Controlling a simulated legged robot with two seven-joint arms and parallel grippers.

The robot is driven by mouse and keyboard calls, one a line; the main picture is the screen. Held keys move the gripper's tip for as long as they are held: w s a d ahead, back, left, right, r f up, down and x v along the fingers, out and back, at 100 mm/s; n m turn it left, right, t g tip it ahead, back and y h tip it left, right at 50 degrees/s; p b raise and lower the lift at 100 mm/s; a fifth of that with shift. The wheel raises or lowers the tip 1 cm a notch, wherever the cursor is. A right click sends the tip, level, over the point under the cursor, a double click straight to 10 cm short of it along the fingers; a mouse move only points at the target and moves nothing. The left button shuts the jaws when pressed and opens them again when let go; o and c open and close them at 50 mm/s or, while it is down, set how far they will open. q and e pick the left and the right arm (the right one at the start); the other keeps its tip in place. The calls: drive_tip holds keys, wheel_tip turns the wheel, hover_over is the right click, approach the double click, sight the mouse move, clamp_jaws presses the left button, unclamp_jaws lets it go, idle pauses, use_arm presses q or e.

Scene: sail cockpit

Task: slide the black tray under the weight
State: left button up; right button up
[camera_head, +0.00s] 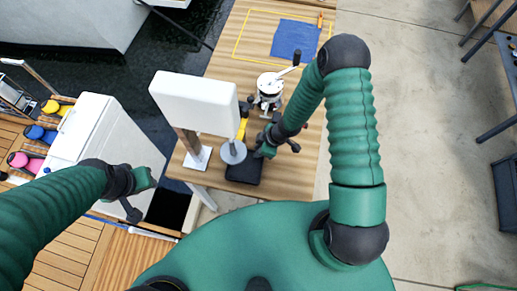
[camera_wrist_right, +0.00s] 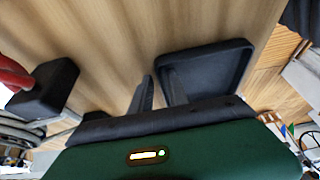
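The black tray (camera_head: 243,172) lies on the wooden table, near its front edge. The weight, a grey disc (camera_head: 232,153), hangs below a white box-shaped head on a stand and overlaps the tray in the head view; I cannot tell the gap between them. My right gripper (camera_head: 262,147) is low at the tray's far right side. In the wrist view its two dark fingers (camera_wrist_right: 157,88) are apart with wood between them, one overlapping the edge of the tray (camera_wrist_right: 208,68).
The white head (camera_head: 195,102) and its post stand left of the tray. A winch (camera_head: 268,87) with a handle stands behind it. A blue cloth (camera_head: 295,38) lies at the table's back. A black block (camera_wrist_right: 45,90) shows in the wrist view.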

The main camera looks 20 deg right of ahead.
sight(249, 150)
clamp_jaws()
idle(1.1)
drive_tip(key=shift+a, duration=0.15)
drive_tip(key=shift+w+a, duration=0.45)
drive_tip(key=shift+a, duration=0.25)
drive_tip(key=shift+w+a, duration=0.4)
drive_tip(key=shift+a, duration=0.3)
drive_tip(key=shift+o, duration=1.6)
unclamp_jaws()
drive_tip(key=shift+d, duration=0.15)
